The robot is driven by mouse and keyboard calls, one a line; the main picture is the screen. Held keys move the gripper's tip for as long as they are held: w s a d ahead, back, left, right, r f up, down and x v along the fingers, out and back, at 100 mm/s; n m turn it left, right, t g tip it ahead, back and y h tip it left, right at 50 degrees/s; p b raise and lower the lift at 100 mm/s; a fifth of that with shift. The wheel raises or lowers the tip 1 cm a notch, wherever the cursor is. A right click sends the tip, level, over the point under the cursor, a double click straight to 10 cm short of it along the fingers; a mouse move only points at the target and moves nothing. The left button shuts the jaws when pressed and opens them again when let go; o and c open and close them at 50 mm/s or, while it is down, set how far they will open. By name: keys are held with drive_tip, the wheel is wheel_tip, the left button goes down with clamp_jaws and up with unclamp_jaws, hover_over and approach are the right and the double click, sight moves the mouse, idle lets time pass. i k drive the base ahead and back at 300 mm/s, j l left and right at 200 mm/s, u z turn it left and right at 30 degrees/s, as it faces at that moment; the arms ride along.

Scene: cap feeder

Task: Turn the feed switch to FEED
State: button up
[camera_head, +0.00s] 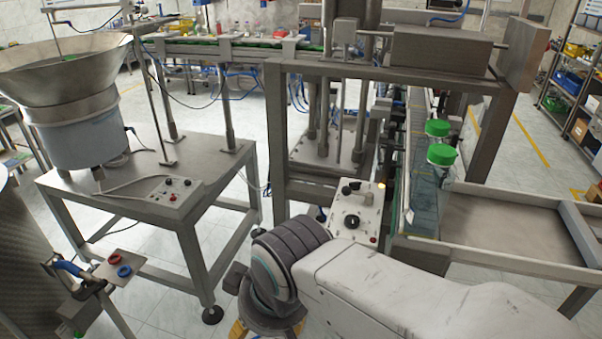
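A pale control panel (362,210) stands in the middle, below the machine frame. It carries a black rotary knob (352,221), a black lever-like handle (350,187), a lit amber lamp (381,185) and a red button (373,240). The labels are too small to read, so I cannot tell which control is the feed switch or where it points. My gripper (268,322) is at the bottom edge, below and left of the panel and apart from it. My wrist and the frame edge hide most of it, and its fingertips do not show clearly.
A metal table (110,183) at left bears a bowl feeder (75,85) and a small control box (172,194). A conveyor (422,205) with green-capped containers (440,152) runs right of the panel. A shallow tray (510,222) lies at right. Red and blue rings rest on a plate (105,272) at lower left.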

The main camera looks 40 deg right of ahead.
sight(355, 186)
drive_tip(key=i+l+u, duration=0.15)
drive_tip(key=i, duration=0.35)
drive_tip(key=i+l+u, duration=0.1)
drive_tip(key=i, duration=0.4)
drive_tip(key=i+l+u, duration=0.1)
drive_tip(key=i+l, duration=0.1)
drive_tip(key=l, duration=0.1)
